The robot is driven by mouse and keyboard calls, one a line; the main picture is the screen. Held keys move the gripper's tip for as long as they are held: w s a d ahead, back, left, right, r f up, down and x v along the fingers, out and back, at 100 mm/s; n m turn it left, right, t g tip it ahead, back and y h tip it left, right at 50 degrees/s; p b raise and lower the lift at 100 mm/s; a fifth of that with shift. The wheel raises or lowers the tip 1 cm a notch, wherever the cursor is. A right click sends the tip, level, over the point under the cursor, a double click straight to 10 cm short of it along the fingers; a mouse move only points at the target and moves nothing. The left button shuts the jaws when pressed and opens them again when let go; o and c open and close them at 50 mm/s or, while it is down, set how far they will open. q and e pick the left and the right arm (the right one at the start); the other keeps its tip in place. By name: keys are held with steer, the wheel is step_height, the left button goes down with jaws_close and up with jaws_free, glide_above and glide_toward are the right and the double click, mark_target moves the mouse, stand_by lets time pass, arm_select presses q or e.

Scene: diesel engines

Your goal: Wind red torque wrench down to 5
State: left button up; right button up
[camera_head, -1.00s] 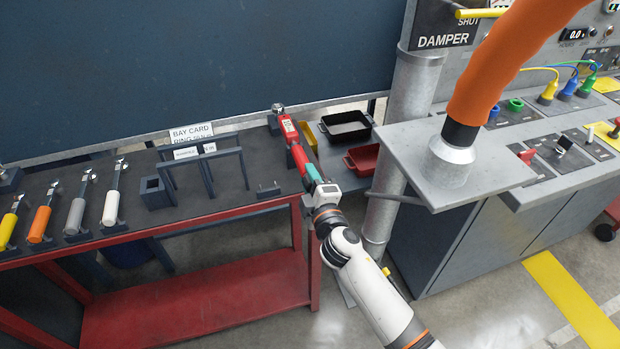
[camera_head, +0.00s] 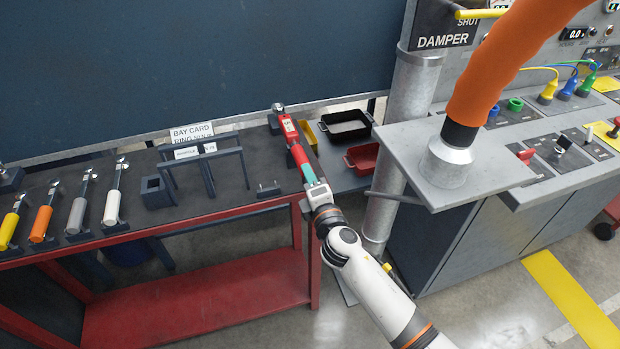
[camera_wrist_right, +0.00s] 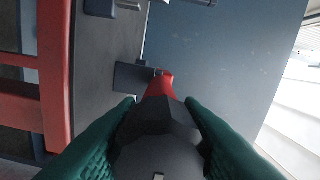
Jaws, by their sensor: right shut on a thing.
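The red torque wrench (camera_head: 291,135) lies at the right end of the bench, with its metal head (camera_head: 277,108) pointing to the back and its grip end toward me. A pale label with unreadable marks sits near its head. My right gripper (camera_head: 308,173) is shut on the wrench's near end. In the right wrist view the green fingers (camera_wrist_right: 158,140) press on both sides of a dark grey end piece (camera_wrist_right: 160,132), with the red body (camera_wrist_right: 160,86) beyond it. The scale setting cannot be read. My left gripper is not in view.
Yellow (camera_head: 9,228), orange (camera_head: 41,224), grey (camera_head: 77,214) and white (camera_head: 112,206) wrenches stand in holders on the left of the bench (camera_head: 240,190). A bay card (camera_head: 191,133) stands behind a dark frame. Black (camera_head: 346,125) and red (camera_head: 363,157) trays and a metal post (camera_head: 385,200) are on the right.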

steer(key=shift+f, duration=0.1)
steer(key=o, duration=1)
steer(key=shift+c, duration=0.2)
steer(key=shift+s, duration=0.1)
steer(key=v, duration=1.2)
steer(key=shift+b, duration=0.4)
